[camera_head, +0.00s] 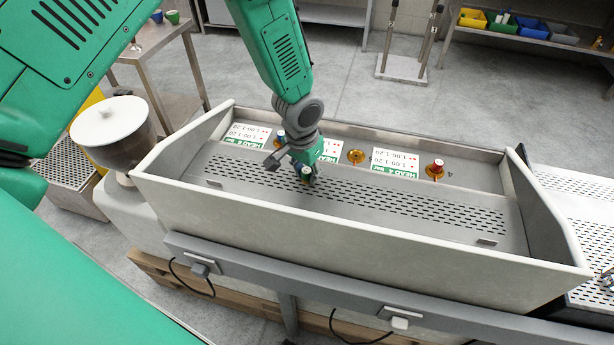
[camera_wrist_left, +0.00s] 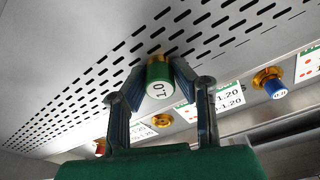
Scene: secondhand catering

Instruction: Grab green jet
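The green jet (camera_head: 306,173) has a white top and stands on the slotted tray of the steel trough. In the left wrist view the green jet (camera_wrist_left: 159,80) shows its white face marked 1.0 and a brass base near the slotted surface. My left gripper (camera_head: 304,171) reaches down over it. In the left wrist view the two fingers of my left gripper (camera_wrist_left: 158,74) are closed in on both sides of the jet and appear to touch it. I cannot tell whether the base is lifted off the tray. My right gripper is not in view.
The trough's back ledge holds a blue jet (camera_head: 281,140), an empty brass seat (camera_head: 355,156) and a red jet (camera_head: 435,169), beside printed cards (camera_head: 396,162). The trough's front wall (camera_head: 330,240) and side walls stand above the tray. The tray's right part is clear.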

